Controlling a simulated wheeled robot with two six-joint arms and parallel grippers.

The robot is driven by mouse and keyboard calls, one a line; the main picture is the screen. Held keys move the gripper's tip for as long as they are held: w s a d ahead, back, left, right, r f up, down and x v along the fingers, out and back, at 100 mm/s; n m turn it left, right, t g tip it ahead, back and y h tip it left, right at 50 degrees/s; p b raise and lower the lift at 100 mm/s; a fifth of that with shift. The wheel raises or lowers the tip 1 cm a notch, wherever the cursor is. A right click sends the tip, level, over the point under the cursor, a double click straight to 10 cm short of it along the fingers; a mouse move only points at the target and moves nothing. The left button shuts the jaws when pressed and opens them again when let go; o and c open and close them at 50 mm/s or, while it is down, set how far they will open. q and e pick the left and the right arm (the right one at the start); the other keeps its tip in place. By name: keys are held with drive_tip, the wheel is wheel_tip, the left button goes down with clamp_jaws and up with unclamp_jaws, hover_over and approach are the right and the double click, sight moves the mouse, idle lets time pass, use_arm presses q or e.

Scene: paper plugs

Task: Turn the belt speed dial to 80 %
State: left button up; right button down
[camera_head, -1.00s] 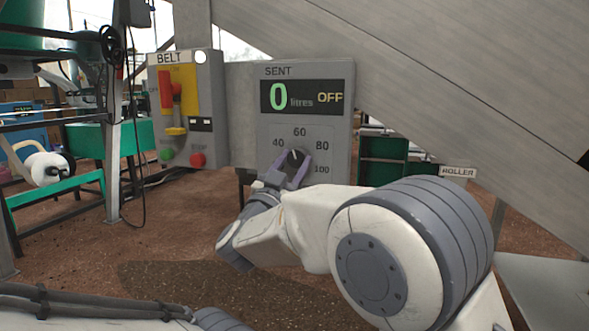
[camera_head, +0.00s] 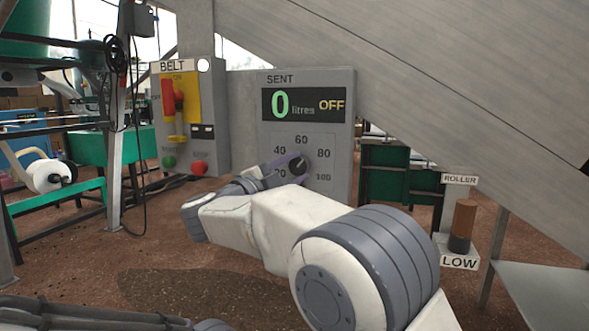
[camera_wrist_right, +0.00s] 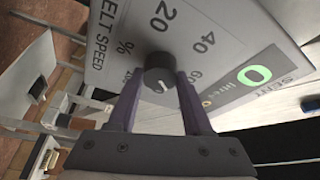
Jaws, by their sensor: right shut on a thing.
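The belt speed dial (camera_head: 297,167) is a dark round knob on the grey panel (camera_head: 347,140), ringed by numbers from 20 to 100. My right gripper (camera_head: 293,166) comes at it from the lower left, shut on the knob. In the right wrist view the knob (camera_wrist_right: 160,75) sits between the two purple fingertips, with a short white mark on its face. The fingers and hand hide part of the scale there. I cannot read the exact setting. The display (camera_head: 301,105) shows 0 litres and OFF. My left gripper is not in view.
Left of the panel is the BELT box (camera_head: 207,110) with a red lever (camera_head: 169,97), a green button (camera_head: 169,162) and a red button (camera_head: 199,168). At right a brown-handled ROLLER control (camera_head: 464,220) is marked LOW. A sloping metal chute (camera_head: 430,70) runs overhead.

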drive_tip(key=shift+a+m+g+y, duration=0.15)
drive_tip(key=shift+m+g, duration=0.25)
drive_tip(key=shift+m, duration=0.7)
drive_tip(key=shift+d+m+g+y, duration=0.1)
drive_tip(key=shift+m+g+y, duration=0.25)
drive_tip(key=shift+m, duration=0.75)
drive_tip(key=shift+c, duration=1.6)
unclamp_jaws()
drive_tip(key=p+v, duration=0.3)
drive_tip(key=v, duration=0.7)
drive_tip(key=shift+a, duration=0.3)
drive_tip(key=shift+s, duration=0.2)
